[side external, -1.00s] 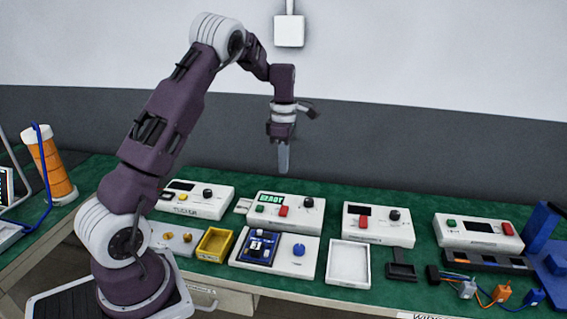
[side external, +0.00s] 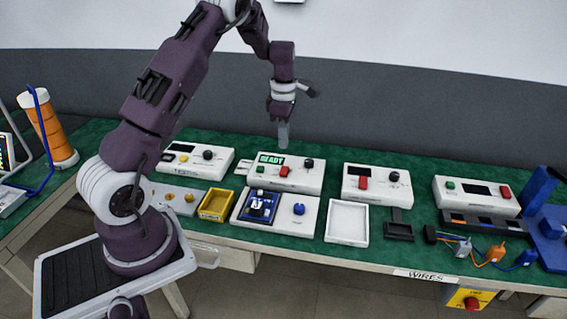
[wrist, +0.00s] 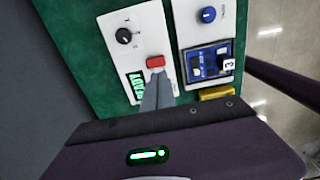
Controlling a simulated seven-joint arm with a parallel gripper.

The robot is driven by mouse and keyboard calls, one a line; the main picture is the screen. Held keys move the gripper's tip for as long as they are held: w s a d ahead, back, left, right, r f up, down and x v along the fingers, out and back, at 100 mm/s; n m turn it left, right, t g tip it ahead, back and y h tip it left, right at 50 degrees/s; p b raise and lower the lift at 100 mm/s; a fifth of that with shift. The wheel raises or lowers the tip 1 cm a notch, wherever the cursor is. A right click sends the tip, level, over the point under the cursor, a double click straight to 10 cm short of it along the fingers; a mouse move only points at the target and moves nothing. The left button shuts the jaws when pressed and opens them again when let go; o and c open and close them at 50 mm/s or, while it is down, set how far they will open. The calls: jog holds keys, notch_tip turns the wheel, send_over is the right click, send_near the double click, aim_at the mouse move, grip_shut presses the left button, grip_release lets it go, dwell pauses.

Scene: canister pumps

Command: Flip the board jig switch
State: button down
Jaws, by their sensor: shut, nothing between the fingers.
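The board jig (side external: 310,228) is a white base with a blue fixture (side external: 258,204) holding a dark board, and a blue knob (side external: 298,209). Behind it stands a white control box (side external: 308,182) with a green-lit display (side external: 270,159) that seems to read READY, a red switch (side external: 284,171) and a black knob (side external: 309,162). My gripper (side external: 283,146) is shut and empty, pointing down just above this box. In the wrist view, its fingertips (wrist: 158,80) appear close beside the red switch (wrist: 155,62); contact cannot be told.
Similar white boxes stand to the left (side external: 196,161) and right (side external: 376,184). A yellow bin (side external: 215,205) is left of the jig and an empty white tray (side external: 347,222) is right of it. Coloured wires (side external: 490,252) lie at the right. The space above the boxes is clear.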

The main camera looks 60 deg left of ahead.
aim_at(284, 172)
notch_tip(284, 172, down, 9)
jog(key=shift+f, duration=0.1)
dwell(0.3)
jog(key=shift+d, duration=0.1)
